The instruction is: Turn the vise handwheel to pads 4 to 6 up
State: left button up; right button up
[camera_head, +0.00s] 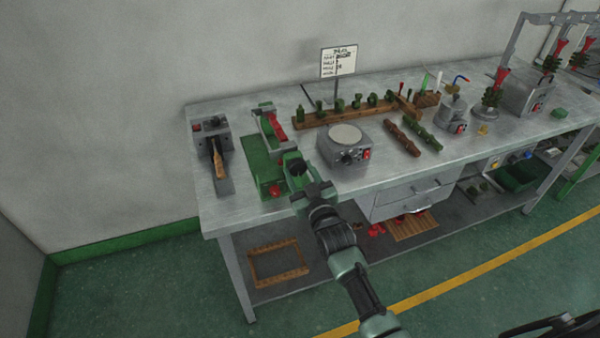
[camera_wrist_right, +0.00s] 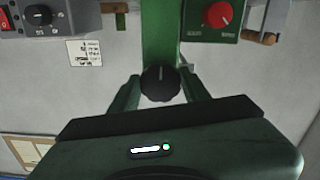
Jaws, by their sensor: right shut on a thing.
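The green vise (camera_head: 262,150) stands near the left end of the bench, with a red part on its upper section. Its handwheel, a black round knob with a pale mark (camera_wrist_right: 160,84), sits between the two green fingers of my right gripper (camera_wrist_right: 162,92). My right gripper (camera_head: 297,172) reaches the vise's front end from below and is shut on the handwheel. In the head view the gripper mostly hides the handwheel. The pad numbers cannot be read. My left gripper is not in view.
A grey unit (camera_head: 212,140) with a wooden handle stands left of the vise. A wooden rack (camera_head: 330,117) with green pieces and a sign (camera_head: 339,62) are behind.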

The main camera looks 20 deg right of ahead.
jog(key=shift+f, duration=0.15)
jog(key=o, duration=1.4)
jog(key=shift+c, duration=0.2)
jog(key=shift+s, duration=0.15)
jog(key=s+b, duration=0.1)
jog(key=s, duration=0.6)
jog(key=shift+s, duration=0.3)
jog(key=shift+d, duration=0.15)
